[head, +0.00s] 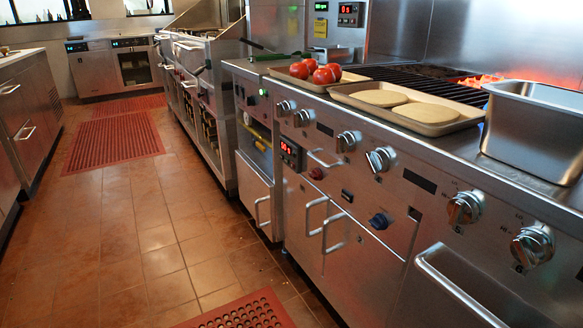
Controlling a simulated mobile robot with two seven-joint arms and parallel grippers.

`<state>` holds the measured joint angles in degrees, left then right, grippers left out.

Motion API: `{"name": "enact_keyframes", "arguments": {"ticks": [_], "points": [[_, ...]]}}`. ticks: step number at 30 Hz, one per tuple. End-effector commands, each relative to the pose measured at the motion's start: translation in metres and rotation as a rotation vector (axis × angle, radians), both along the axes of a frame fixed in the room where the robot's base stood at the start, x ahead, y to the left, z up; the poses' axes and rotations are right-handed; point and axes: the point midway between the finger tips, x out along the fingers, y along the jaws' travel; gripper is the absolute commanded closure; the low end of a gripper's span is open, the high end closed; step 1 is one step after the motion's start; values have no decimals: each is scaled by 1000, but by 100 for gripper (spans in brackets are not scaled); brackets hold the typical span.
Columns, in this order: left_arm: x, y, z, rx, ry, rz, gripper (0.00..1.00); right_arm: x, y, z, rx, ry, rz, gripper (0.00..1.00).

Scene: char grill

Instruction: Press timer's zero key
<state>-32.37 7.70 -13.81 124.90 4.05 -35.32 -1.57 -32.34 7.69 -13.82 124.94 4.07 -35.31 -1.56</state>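A second black unit (350,14) with red digits is mounted on the back wall above the counter. I cannot tell from the picture which of the two is the task's timer. Neither of my grippers shows in the head view.
Tomatoes (311,70) lie on a tray, and a second tray (455,127) holds two flat round breads. A steel pan (535,128) stands at the right. Control knobs (381,159) and door handles (455,290) stick out from the front. The tiled floor (150,235) at left is mostly clear, with red mats.

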Motion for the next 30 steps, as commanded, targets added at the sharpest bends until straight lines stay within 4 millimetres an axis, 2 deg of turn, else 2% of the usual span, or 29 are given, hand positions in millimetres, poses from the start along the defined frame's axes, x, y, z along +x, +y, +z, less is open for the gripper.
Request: {"name": "enact_keyframes", "arguments": {"ticks": [2,20,30], "points": [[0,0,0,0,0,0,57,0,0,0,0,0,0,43],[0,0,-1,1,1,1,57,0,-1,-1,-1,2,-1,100],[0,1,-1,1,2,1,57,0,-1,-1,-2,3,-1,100]]}}
